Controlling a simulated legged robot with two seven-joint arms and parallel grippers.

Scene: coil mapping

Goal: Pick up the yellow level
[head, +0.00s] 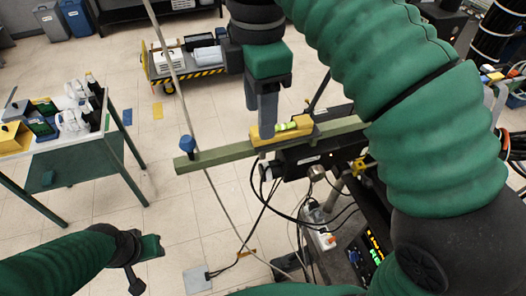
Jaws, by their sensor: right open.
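The yellow level (266,139) has a bright yellow-green vial. It lies along the top of a long green bar (213,158) in the middle of the head view. My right gripper (266,121) points down from above at the left part of the level, with its jaws open. Its fingers overlap the level in the picture; I cannot tell whether they touch it. My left gripper (146,262) is low at the left, far from the level, and its jaw opening cannot be made out.
A blue knob (187,145) stands near the bar's left end. Dark equipment with cables (315,155) is beneath the bar. A green table (85,165) with tools stands at the left, and a loaded cart (185,75) behind. A thin pale cable passes left of the gripper. Tiled floor is open between.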

